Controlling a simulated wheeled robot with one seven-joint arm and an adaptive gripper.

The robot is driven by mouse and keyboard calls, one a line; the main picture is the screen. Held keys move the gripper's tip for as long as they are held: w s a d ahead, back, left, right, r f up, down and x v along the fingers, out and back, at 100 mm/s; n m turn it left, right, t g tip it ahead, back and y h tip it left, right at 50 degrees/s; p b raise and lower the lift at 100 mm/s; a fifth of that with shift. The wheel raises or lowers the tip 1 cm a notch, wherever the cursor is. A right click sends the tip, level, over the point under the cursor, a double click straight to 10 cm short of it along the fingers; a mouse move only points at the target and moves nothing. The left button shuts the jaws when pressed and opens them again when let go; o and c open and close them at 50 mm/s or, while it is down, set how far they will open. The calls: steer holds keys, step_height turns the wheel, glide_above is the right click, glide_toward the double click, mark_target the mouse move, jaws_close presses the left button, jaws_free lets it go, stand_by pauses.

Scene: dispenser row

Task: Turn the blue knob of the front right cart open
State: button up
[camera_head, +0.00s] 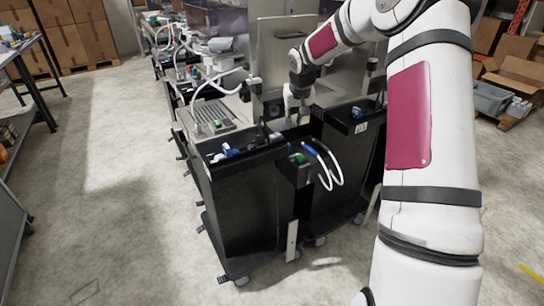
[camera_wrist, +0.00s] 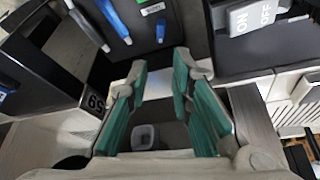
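The front right cart (camera_head: 345,165) is a black box beside the front left cart (camera_head: 240,205). A small blue part, apparently its blue knob (camera_head: 357,112), sits on its top near the back right. Another blue part (camera_head: 230,150) is on the left cart's top. My gripper (camera_head: 298,108) points down over the back of the carts, left of the right cart's blue part and apart from it. In the wrist view my gripper (camera_wrist: 160,80) has its teal fingers spread with nothing between them. Which blue part there is the knob, I cannot tell.
Blue handles (camera_wrist: 114,20) and a white ON/OFF plate (camera_wrist: 253,17) show near my fingers in the wrist view. White hoses (camera_head: 330,165) hang at the carts' front. A steel panel (camera_head: 280,50) stands behind. The floor (camera_head: 110,190) at left is clear.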

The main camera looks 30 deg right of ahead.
steer(key=x, duration=1.4)
steer(key=shift+a+f+b, duration=0.1)
steer(key=shift+f+b, duration=0.25)
steer(key=shift+b, duration=0.05)
steer(key=shift+c, duration=0.2)
jaws_close()
